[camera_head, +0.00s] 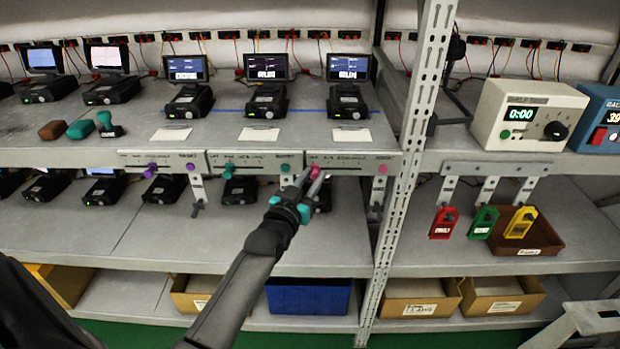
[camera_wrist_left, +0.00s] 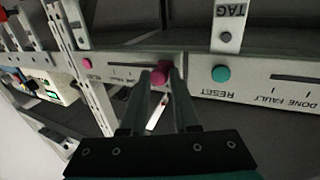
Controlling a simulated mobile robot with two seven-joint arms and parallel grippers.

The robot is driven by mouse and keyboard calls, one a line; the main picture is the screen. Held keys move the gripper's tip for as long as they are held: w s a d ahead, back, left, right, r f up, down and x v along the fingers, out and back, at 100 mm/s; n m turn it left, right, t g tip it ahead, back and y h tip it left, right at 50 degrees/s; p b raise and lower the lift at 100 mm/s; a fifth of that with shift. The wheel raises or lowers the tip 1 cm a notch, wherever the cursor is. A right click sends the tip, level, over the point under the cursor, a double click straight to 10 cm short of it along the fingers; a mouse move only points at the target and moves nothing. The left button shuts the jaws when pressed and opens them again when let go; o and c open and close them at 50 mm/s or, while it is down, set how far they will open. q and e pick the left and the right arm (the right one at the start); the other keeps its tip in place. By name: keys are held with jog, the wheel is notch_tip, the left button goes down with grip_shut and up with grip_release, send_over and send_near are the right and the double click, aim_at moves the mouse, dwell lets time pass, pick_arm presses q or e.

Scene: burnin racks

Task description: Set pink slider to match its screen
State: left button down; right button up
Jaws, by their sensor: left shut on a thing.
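The pink slider knob (camera_head: 315,171) is on the right-hand panel (camera_head: 350,160) of the shelf's front edge, near the left end of its slot. In the left wrist view the pink knob (camera_wrist_left: 159,76) is between the fingertips. My left gripper (camera_head: 309,180) is shut on it; the fingers partly cover the knob and the slot's left end. A pink button (camera_head: 383,169) is at the panel's right end. The screen (camera_head: 348,67) above this panel is lit with blue bands and white text, too small to read. My right gripper is not in view.
Purple (camera_head: 151,170) and teal (camera_head: 229,171) slider knobs are on the neighbouring panels to the left. A perforated upright post (camera_head: 408,165) stands just right of the pink panel. A blue bin (camera_head: 308,297) is on the bottom shelf. Red, green and yellow tags hang at the right.

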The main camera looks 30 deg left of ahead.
aim_at(333, 168)
pick_arm(q)
jog(key=w+d, duration=0.1)
jog(key=d+p, duration=0.1)
jog(key=d, duration=0.1)
jog(key=shift+w, duration=0.35)
jog(key=c, duration=0.8)
grip_release()
jog(key=shift+a, duration=0.1)
jog(key=shift+o, duration=0.2)
jog(key=shift+s, duration=0.1)
jog(key=s+d, duration=0.2)
jog(key=s, duration=1.3)
jog(key=shift+d+p, duration=0.15)
jog(key=shift+p, duration=0.25)
